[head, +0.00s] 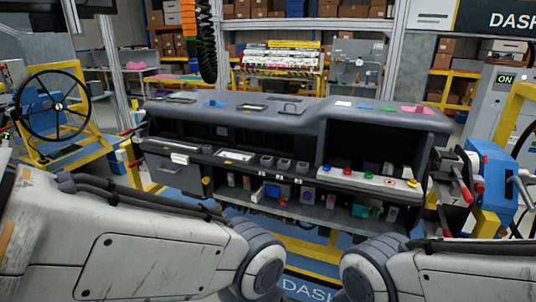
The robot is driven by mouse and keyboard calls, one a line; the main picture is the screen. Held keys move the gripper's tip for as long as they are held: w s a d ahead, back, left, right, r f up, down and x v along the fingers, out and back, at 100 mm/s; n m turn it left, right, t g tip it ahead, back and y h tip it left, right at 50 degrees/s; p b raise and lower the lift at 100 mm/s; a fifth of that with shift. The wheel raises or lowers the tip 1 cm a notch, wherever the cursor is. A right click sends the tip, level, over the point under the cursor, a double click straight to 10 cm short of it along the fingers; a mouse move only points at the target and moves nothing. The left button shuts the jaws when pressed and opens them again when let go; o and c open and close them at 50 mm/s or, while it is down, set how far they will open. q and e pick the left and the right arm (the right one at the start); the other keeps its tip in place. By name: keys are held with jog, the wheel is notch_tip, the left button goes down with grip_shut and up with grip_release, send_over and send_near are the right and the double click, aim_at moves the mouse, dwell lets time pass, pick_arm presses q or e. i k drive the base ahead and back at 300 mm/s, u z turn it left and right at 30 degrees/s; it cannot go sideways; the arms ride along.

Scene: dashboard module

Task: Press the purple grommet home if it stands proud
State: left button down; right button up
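The dark grey dashboard module (290,117) stands across the middle of the head view. A small purple piece (307,194) shows at its lower shelf, right of centre. It may be the purple grommet, but it is too small to tell its shape or whether it stands proud or flush. Both my arms reach in from the lower corners, in front of the dashboard. Neither gripper shows; the visible parts end at the rounded joints near the bottom middle.
A light panel (390,181) with coloured knobs sits in the dashboard's right bay. Small parts line the lower shelf (340,211). A steering wheel (57,106) on a yellow frame stands left. A blue fixture with red handles (490,175) stands right.

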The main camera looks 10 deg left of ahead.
aim_at(307, 193)
jog(key=z, duration=0.05)
jog(key=k, duration=0.65)
jog(key=z, duration=0.5)
jog(key=i, duration=1.2)
jog(key=u, duration=0.6)
